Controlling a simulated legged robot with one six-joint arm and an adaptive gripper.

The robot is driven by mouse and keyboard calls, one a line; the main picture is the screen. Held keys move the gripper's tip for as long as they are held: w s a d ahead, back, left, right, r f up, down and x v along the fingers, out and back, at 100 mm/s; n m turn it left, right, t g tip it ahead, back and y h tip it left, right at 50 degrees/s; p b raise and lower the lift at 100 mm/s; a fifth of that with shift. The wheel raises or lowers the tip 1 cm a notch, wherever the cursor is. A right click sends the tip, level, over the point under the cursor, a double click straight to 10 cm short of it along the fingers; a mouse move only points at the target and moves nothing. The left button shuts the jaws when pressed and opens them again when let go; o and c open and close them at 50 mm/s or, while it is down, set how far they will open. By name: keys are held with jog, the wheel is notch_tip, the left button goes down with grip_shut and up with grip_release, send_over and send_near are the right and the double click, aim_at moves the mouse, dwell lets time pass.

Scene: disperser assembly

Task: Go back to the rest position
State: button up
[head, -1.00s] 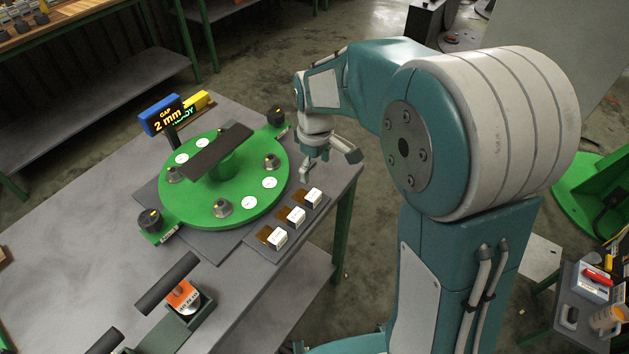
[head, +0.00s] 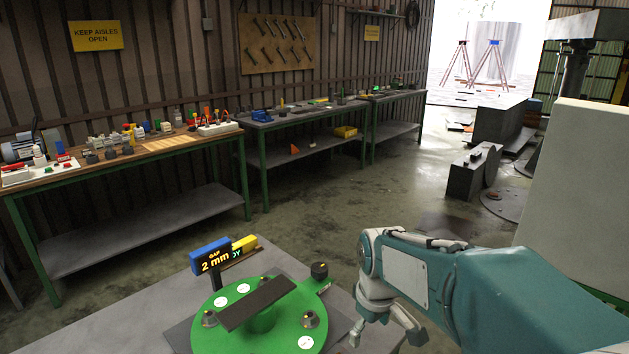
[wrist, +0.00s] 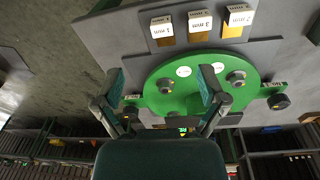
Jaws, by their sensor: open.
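My gripper (head: 386,333) hangs open and empty at the right edge of the grey table, right of the green disc (head: 290,335). In the wrist view my gripper (wrist: 160,92) shows two spread fingers with the green disc (wrist: 203,68) seen between and beyond them. The disc carries conical nuts, white round labels and a dark bar (head: 256,303) raised across its middle. A blue display (head: 211,257) reading "GAP 2 mm" stands behind the disc. In the wrist view, several white-topped blocks (wrist: 237,17) marked "mm" lie in a row on the table.
A workbench (head: 120,157) with small parts stands at the back left, and another bench (head: 300,117) stands beside it. The concrete floor (head: 330,210) between them and the table is clear. A large pale panel (head: 580,190) stands at the right.

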jog(key=s+d+r+m+t, duration=0.2)
jog(key=s+r+m, duration=0.1)
jog(key=s, duration=0.5)
jog(key=s+d+r+m+t, duration=0.2)
jog(key=s+r+m, duration=0.1)
jog(key=s, duration=0.6)
jog(key=shift+d+r+m+t, duration=0.15)
jog(key=shift+d+m+t, duration=0.2)
jog(key=shift+m, duration=0.25)
